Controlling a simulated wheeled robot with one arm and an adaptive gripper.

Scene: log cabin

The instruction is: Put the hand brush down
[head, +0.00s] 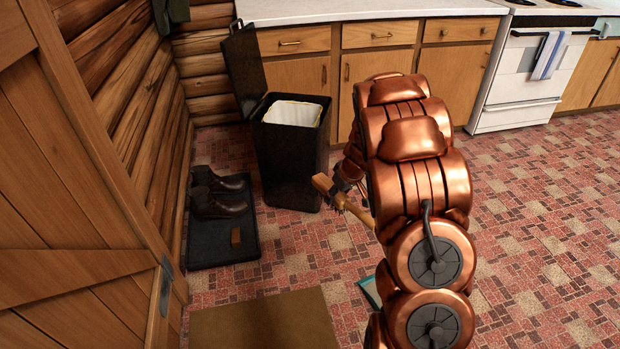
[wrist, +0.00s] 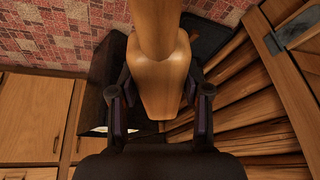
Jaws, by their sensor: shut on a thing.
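The hand brush is wooden. In the head view the brush (head: 323,187) shows left of my copper arm, held above the tiled floor in front of the black bin. My gripper (head: 346,182) is shut on it, partly hidden by the arm. In the wrist view the brush (wrist: 158,78) runs from the top edge down between the two dark fingers of my gripper (wrist: 159,108). Bristles show faintly below the brush in the head view.
An open black bin (head: 290,165) with a white liner stands by the cabinets. A boot tray (head: 225,248) holds boots and a small brown block. A brown mat (head: 265,325) lies in front. A teal object (head: 370,291) on the floor is partly hidden by my arm. Floor is clear at right.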

